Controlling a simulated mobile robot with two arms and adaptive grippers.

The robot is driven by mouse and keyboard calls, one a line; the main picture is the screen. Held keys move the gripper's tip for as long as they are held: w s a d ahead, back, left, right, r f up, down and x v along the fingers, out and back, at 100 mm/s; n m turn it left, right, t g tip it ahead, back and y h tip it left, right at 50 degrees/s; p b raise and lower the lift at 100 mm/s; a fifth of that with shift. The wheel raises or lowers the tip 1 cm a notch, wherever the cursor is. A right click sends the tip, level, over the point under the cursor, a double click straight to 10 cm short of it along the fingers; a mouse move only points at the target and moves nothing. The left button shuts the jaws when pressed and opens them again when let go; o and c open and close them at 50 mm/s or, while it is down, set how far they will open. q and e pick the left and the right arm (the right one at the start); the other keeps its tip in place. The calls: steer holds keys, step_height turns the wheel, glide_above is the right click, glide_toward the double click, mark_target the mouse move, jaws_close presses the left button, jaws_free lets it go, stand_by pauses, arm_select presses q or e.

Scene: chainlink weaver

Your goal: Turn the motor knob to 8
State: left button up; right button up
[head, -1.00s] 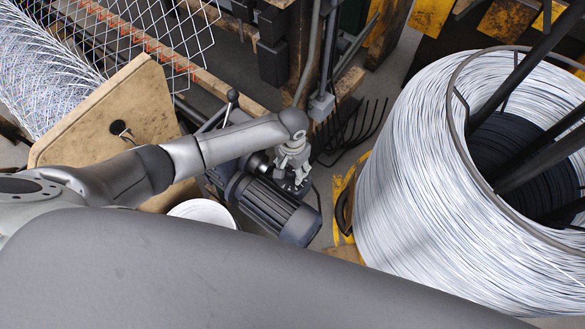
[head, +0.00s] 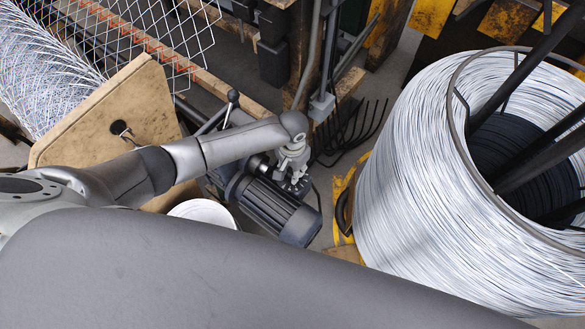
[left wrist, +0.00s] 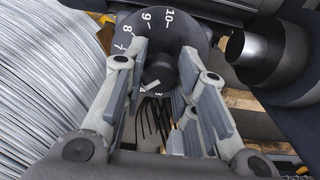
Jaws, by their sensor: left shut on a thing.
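The motor (head: 272,208) is a dark grey finned cylinder below the end of my left arm in the head view. In the left wrist view, its black round dial (left wrist: 178,24) carries white numbers, with 10, 9, 8 and 7 readable along the top and left, and 4 and 3 lower down. The dark knob (left wrist: 160,74) sits at the dial's middle, with a pale mark on it that points to the lower left. My left gripper (head: 294,182) is shut on the knob, one finger on each side. The fingers (left wrist: 164,60) hide part of the dial. My right gripper is not in view.
A large coil of silvery wire (head: 400,190) stands to the right of the motor. A wooden board (head: 110,115) and woven mesh (head: 45,75) are at the left. A white round bucket (head: 203,212) is left of the motor. Dark prongs (head: 350,130) rise behind the gripper.

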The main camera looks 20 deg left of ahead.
arm_select(q)
steer(key=m+p, duration=0.1)
steer(key=m, duration=0.1)
steer(key=shift+r+m+p, duration=0.15)
steer(key=shift+m+p, duration=0.15)
steer(key=shift+m, duration=0.1)
steer(key=m+p, duration=0.1)
steer(key=m, duration=0.3)
steer(key=shift+m, duration=0.3)
steer(key=m+p, duration=0.1)
steer(key=m, duration=0.3)
steer(key=shift+m, duration=2.1)
steer(key=o, duration=1)
steer(key=shift+o, duration=0.2)
